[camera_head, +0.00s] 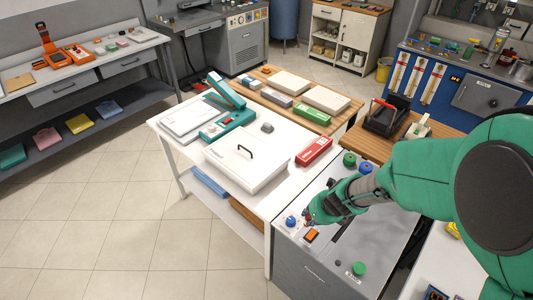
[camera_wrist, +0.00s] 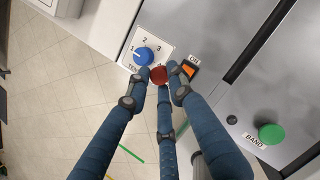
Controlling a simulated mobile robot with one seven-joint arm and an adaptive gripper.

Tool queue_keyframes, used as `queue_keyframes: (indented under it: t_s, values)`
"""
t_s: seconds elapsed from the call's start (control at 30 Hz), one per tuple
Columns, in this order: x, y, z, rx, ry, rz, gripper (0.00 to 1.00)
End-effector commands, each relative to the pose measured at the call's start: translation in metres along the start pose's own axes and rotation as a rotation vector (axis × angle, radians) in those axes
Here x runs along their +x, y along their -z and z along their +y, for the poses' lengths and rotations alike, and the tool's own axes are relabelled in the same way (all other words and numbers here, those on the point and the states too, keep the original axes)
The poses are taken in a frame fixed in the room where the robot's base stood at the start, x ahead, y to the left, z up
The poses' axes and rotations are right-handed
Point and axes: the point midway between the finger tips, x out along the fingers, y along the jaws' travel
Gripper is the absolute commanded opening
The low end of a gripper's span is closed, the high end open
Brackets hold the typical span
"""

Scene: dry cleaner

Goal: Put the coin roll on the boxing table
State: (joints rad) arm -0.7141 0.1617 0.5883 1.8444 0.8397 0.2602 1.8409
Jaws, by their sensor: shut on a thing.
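My gripper (camera_head: 309,218) is low over the front left corner of a grey machine, beside its control panel. In the wrist view its three dark blue fingers (camera_wrist: 160,77) close around a small red round thing (camera_wrist: 158,73), seen mostly end-on. It looks like the coin roll, though the fingers hide most of it. I cannot tell whether it touches the panel. A white-topped table (camera_head: 232,208) stands just behind and left of the machine; a wood-topped table (camera_head: 263,73) adjoins it behind. No label shows which is the boxing table.
The white top carries a white lidded box (camera_head: 245,160), a teal sealer (camera_head: 226,122) and a red box (camera_head: 314,151). Beside my gripper are a blue dial (camera_head: 291,222) and an orange switch (camera_head: 311,236). The left floor is clear.

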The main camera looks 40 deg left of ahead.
Motion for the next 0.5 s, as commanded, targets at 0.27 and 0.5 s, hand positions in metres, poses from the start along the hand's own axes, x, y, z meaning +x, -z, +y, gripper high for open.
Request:
queue_keyframes:
  t_s: [0.27,0.5]
  values:
    - [0.007,-0.019,0.071,-0.108,-0.045,-0.005,0.0]
    - [0.009,-0.024,0.095,-0.143,-0.06,-0.006,0.0]
